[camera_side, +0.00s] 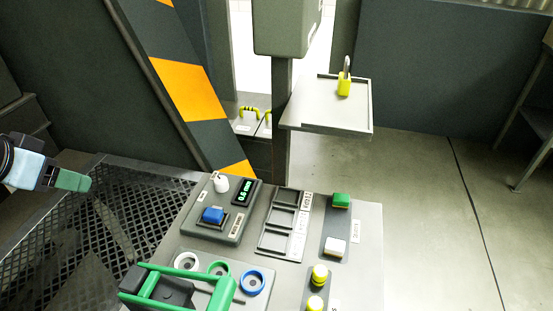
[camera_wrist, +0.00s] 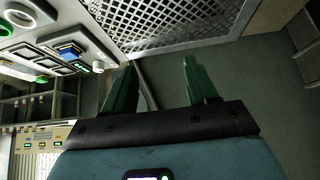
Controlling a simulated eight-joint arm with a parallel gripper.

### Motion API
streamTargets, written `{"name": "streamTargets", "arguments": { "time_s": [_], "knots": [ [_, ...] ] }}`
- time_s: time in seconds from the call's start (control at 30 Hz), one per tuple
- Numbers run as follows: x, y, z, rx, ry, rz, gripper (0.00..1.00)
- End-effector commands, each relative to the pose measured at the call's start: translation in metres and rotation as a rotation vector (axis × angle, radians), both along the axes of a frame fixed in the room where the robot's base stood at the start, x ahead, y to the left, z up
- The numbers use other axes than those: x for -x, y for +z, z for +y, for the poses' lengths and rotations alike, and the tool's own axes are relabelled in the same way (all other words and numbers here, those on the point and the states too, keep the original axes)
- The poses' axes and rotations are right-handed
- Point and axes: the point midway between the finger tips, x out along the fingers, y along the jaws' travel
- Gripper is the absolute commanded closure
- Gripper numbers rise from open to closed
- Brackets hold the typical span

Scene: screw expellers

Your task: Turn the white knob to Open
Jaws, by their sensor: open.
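The white knob (camera_side: 221,183) stands upright on a grey control box (camera_side: 207,230) at the upper left of the panel. It is beside a small green-lit display (camera_side: 243,192) and above a blue button (camera_side: 213,215). Its pointer and any Open mark are too small to read. My gripper (camera_side: 88,183), with green fingers, is at the far left in the side view, well apart from the knob. In the wrist view my gripper (camera_wrist: 159,62) has its fingers spread with nothing between them. A small white knob (camera_wrist: 98,66) shows left of the fingers, beside the blue button (camera_wrist: 70,52).
A green-handled object (camera_side: 180,288) and several coloured rings stand at the panel's front. Empty trays (camera_side: 282,222), a green button (camera_side: 341,200) and yellow knobs are to the right. Black mesh (camera_side: 125,215) lies between my gripper and the panel. A striped post (camera_side: 190,90) rises behind.

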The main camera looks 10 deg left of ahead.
Motion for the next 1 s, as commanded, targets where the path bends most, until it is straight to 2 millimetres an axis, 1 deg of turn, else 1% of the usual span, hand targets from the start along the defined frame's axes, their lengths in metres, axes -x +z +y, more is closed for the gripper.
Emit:
{"name": "streamTargets", "arguments": {
  "time_s": [0.17,0.3,0.43,0.57,0.7,0.83,1.0],
  "knots": [
    [-0.024,0.015,-0.018,-0.016,-0.122,0.047,0.42],
    [-0.051,0.024,-0.041,-0.031,-0.264,0.095,0.42],
    [-0.077,0.026,-0.063,-0.042,-0.4,0.137,0.42],
    [-0.102,0.024,-0.088,-0.051,-0.54,0.17,0.42],
    [-0.126,0.015,-0.115,-0.055,-0.686,0.198,0.42],
    [-0.141,0.006,-0.136,-0.056,-0.794,0.215,0.42],
    [-0.15,-0.002,-0.149,-0.055,-0.868,0.224,0.42]
  ]
}}
